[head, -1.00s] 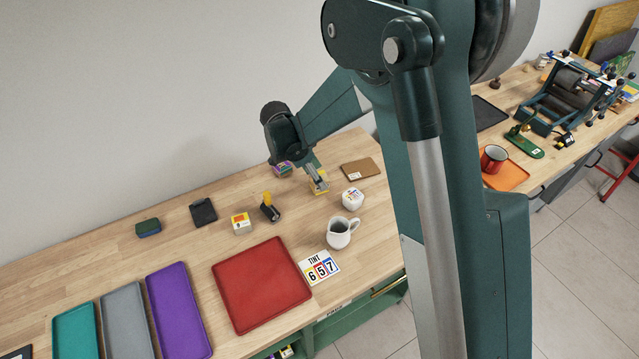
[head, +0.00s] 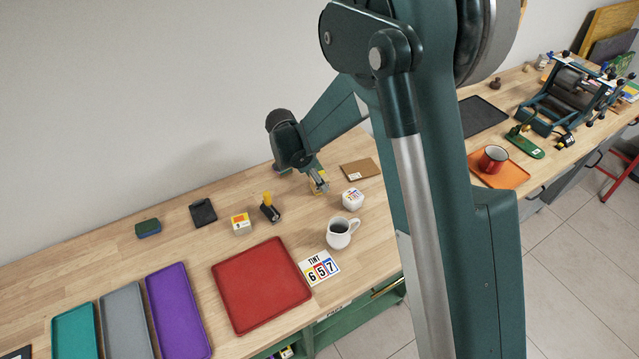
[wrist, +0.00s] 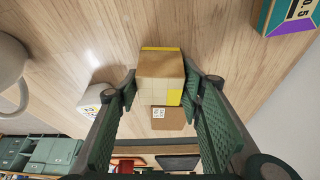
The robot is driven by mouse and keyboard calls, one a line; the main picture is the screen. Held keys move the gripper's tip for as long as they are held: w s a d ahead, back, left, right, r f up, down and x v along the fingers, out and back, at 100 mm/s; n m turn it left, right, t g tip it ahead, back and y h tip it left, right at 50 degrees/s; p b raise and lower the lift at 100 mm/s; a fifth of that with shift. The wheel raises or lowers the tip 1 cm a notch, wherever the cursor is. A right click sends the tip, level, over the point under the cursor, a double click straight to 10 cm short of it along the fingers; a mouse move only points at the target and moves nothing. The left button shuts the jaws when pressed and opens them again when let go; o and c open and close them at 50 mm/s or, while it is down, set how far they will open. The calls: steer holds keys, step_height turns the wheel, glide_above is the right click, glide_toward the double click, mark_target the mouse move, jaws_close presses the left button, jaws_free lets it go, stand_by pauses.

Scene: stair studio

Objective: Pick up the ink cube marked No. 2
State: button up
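A pale tan cube with yellow patches (wrist: 160,78) is between the two green fingers of my gripper (wrist: 160,90) in the wrist view. The fingertips press close on its left and right sides, with no clear gap. No number on it can be read. In the head view my gripper (head: 318,181) reaches down over this yellow-marked cube (head: 312,187), which it mostly hides. I cannot tell whether the cube touches the table. A cube with purple and green edges, its marking ending in 5 (wrist: 292,15), lies at the wrist view's upper right.
A white cube (head: 352,198), a white jug (head: 341,233) and a brown board (head: 361,169) stand close by. Left of my gripper are a black stamp-like tool (head: 270,210) and a red-and-yellow-marked cube (head: 241,224). A red tray (head: 260,285) lies in front.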

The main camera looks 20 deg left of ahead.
steer(key=c, duration=0.5)
steer(key=shift+o, duration=0.2)
steer(key=shift+r, duration=0.15)
steer(key=shift+r+p, duration=0.4)
steer(key=shift+r, duration=4.5)
